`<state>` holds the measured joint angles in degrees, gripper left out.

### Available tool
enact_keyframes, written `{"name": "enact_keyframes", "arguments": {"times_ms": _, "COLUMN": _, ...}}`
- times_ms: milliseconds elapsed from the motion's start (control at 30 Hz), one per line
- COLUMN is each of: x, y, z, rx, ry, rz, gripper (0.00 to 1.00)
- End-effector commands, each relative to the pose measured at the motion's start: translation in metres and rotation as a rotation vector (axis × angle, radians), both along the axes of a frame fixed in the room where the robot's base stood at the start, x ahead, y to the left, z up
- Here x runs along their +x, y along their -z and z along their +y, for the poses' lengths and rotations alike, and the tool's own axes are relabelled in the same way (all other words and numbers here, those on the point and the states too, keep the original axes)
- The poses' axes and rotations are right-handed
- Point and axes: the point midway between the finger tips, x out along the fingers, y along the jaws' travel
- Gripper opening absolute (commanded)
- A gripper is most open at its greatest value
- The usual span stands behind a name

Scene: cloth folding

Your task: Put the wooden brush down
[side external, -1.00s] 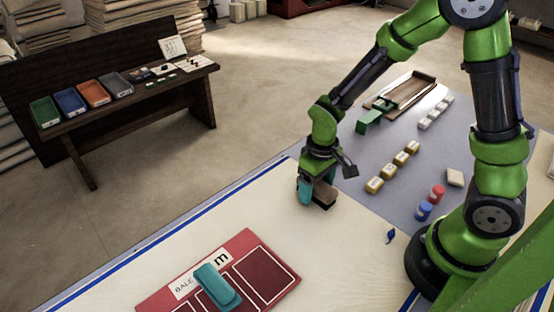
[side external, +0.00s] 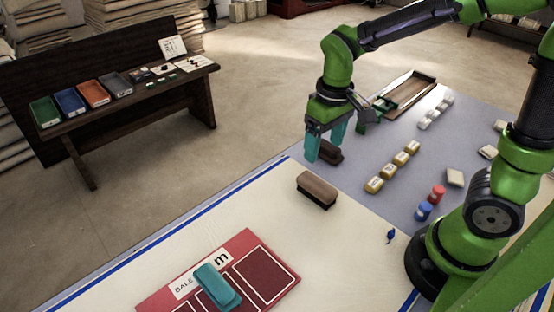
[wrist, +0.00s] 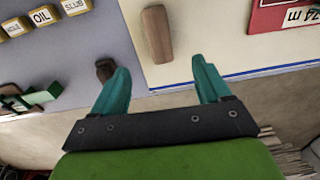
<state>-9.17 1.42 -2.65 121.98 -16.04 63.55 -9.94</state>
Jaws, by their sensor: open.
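The wooden brush (side external: 317,187) lies on the cream table top, wood side up and dark bristles down, close to the edge of the grey mat. It also shows in the wrist view (wrist: 157,34), beyond the fingertips. My gripper (side external: 326,150) is open and empty, above and apart from the brush, on its far side in the side view. In the wrist view, its two teal fingers (wrist: 160,66) are spread wide with nothing between them.
A dark brown block (wrist: 105,70) sits on the grey mat near one finger, partly hidden in the side view. Labelled yellow blocks (side external: 393,167) stand on the mat. A red board (side external: 240,251) with a teal object (side external: 217,287) lies at the front. Cream table around the brush is clear.

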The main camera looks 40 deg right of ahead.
Motion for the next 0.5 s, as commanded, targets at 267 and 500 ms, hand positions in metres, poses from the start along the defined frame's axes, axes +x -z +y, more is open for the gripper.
{"name": "enact_keyframes", "arguments": {"times_ms": 267, "x": -0.042, "y": -0.065, "z": -0.005, "rx": 0.143, "ry": 0.176, "rz": -0.297, "gripper": 0.77}}
{"name": "enact_keyframes", "arguments": {"times_ms": 500, "x": -0.073, "y": -0.092, "z": -0.007, "rx": 0.241, "ry": 0.291, "rz": -0.503, "gripper": 0.77}}
